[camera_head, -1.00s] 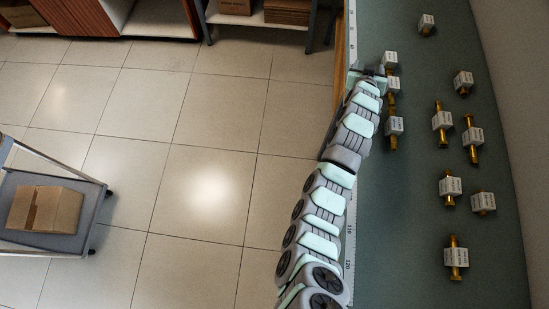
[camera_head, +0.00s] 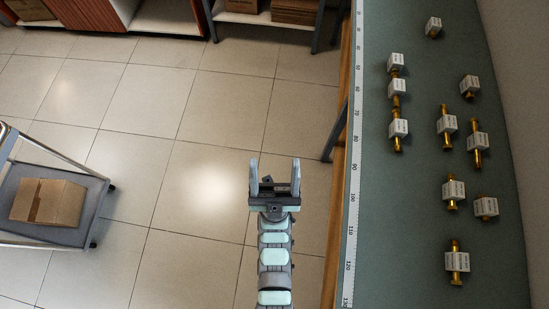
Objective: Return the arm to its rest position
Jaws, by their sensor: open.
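My gripper (camera_head: 275,175) is open and empty. Its two fingers point toward the top of the picture, with a clear gap between them. It is over the tiled floor (camera_head: 205,190), left of the green bench top (camera_head: 400,235) and apart from it. My arm runs straight down from the gripper to the bottom edge of the picture. The rest of the arm is out of view.
A cart (camera_head: 85,235) with a cardboard box (camera_head: 48,202) stands at left. Shelves (camera_head: 265,22) are at the back.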

